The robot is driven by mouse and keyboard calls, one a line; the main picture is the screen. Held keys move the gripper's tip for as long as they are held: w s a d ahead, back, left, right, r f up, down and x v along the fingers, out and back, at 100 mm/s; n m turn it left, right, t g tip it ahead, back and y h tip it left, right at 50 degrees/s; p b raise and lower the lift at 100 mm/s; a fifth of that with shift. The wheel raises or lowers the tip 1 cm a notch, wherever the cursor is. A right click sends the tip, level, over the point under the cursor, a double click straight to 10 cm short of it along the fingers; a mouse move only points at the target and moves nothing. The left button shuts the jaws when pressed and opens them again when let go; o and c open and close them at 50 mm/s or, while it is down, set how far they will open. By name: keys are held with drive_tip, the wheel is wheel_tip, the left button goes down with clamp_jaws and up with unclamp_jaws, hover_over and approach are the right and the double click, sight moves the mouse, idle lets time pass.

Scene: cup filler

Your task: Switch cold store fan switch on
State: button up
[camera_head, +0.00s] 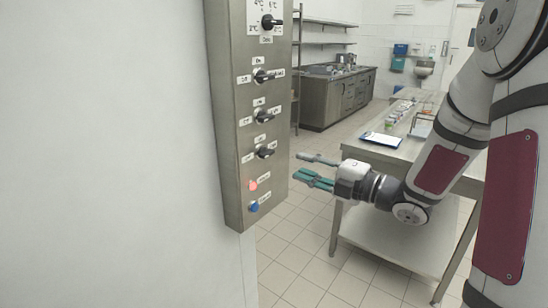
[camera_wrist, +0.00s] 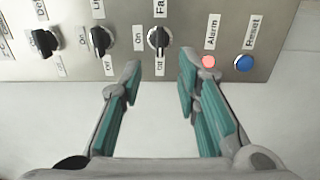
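The fan switch (camera_wrist: 159,40) is a black rotary knob on the steel panel, under a label reading "Fa…" cut off by the top edge in the wrist view. An "On" label is at its left and an "Off" label below it. Its handle lies upright in that picture, in line with "Off". In the head view it appears to be the lowest black knob (camera_head: 265,153). My gripper (camera_wrist: 160,76) is open and empty, its teal fingers spread on either side of the knob's line, apart from it. In the head view my gripper (camera_head: 314,171) is right of the panel.
A red alarm light (camera_wrist: 208,62) and blue reset button (camera_wrist: 244,63) are right of the fan switch in the wrist view. Another knob (camera_wrist: 103,41) is to its left. A steel table (camera_head: 400,152) with a clipboard stands behind my arm.

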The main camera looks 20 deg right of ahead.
sight(270, 155)
drive_tip(key=x, duration=1)
clamp_jaws()
